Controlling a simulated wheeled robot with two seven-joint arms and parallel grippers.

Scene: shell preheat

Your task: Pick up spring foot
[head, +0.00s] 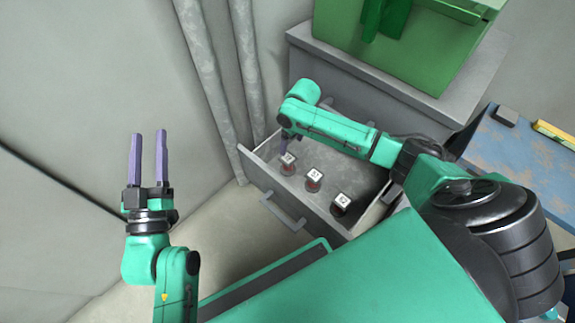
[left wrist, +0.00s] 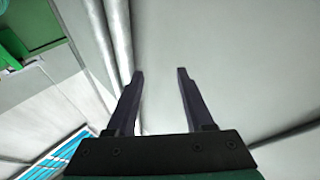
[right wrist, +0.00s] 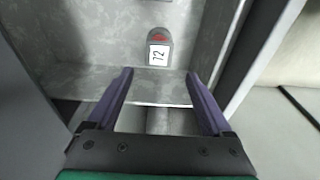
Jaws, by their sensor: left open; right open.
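Three small dark-and-red parts with white number tags stand in a row in an open grey drawer: the left part (head: 288,162), the middle part (head: 313,180) and the right part (head: 340,205). I cannot tell by shape which is the spring foot. My right gripper (head: 283,148) reaches into the drawer just behind the left part, pointing down, open and empty. In the right wrist view, one part tagged 72 (right wrist: 159,50) lies beyond and between the open fingers (right wrist: 158,74), apart from them. My left gripper (head: 149,135) is open, empty and raised at the left, away from the drawer.
The drawer's front wall (head: 288,205) with its handle (head: 283,212) faces me. A grey cabinet (head: 400,100) carries a green box (head: 430,60) above. A blue workbench (head: 510,150) is at the right. Pipes (head: 250,70) run down the wall beside the drawer.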

